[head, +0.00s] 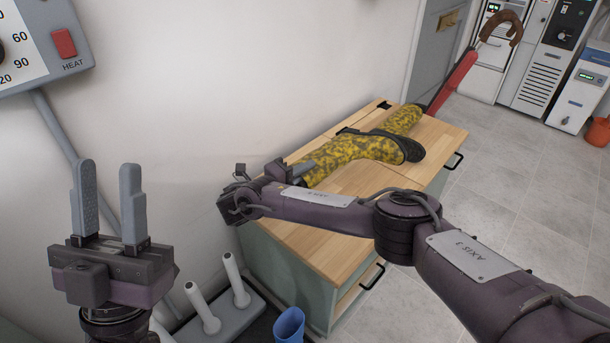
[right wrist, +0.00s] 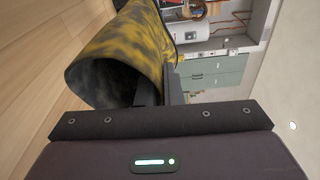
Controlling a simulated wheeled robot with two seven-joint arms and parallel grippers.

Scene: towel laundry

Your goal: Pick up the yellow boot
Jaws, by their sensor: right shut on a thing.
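The yellow boot (head: 350,150), mottled with dark patches and with a black sole, lies on its side on the wooden cabinet top. My right gripper (head: 300,172) reaches its near end, the open shaft; the arm partly hides this contact. In the right wrist view the boot (right wrist: 125,55) shows its dark opening, and my right gripper (right wrist: 160,92) is shut on the rim of the shaft. My left gripper (head: 108,205) points up at the left, with its fingers apart and nothing between them.
The cabinet (head: 340,228) with a wooden top stands against the wall. A red umbrella (head: 455,80) with a brown hooked handle is behind the boot. A rack with white pegs (head: 235,280) and a blue boot (head: 289,325) stand on the floor below.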

